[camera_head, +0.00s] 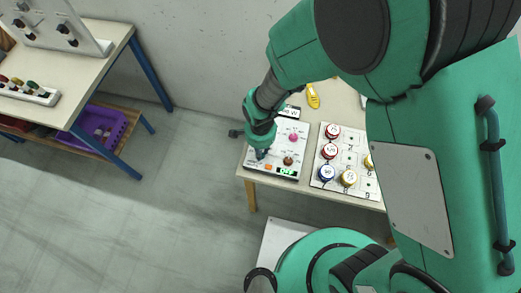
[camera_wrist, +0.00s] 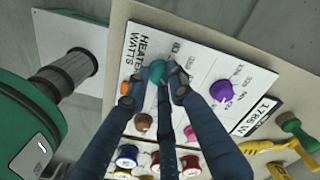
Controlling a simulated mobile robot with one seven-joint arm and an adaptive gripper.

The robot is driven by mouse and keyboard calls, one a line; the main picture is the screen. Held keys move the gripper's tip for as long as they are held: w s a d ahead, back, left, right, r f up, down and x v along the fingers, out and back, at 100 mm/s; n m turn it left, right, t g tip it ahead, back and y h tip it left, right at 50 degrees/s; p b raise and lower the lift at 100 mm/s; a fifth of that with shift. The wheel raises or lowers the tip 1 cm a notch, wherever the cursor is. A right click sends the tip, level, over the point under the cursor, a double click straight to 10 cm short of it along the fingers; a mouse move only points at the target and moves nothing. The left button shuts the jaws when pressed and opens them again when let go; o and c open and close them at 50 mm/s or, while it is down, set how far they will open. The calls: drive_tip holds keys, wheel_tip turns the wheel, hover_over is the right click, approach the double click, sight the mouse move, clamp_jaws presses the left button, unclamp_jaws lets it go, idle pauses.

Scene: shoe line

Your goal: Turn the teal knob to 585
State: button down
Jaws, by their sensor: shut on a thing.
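The teal knob (camera_wrist: 157,71) sits on a white panel (camera_wrist: 203,60) printed "HEATER WATTS". My gripper (camera_wrist: 165,74) has its fingers around the teal knob, shut on it. A display on the panel (camera_wrist: 257,116) shows a number ending in W, which looks like 1786 but is too small to be sure. In the head view, my gripper (camera_head: 261,154) reaches down to the left part of the panel (camera_head: 276,146) and hides the teal knob.
The panel also bears a purple knob (camera_wrist: 222,90), a brown knob (camera_wrist: 143,122), a pink knob (camera_wrist: 190,133) and an orange switch (camera_wrist: 127,88). A board with several round buttons (camera_head: 342,167) lies to the right. A yellow tool (camera_head: 313,96) lies behind.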

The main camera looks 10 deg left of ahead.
drive_tip(key=c, duration=1.5)
unclamp_jaws()
drive_tip(key=shift+r, duration=6)
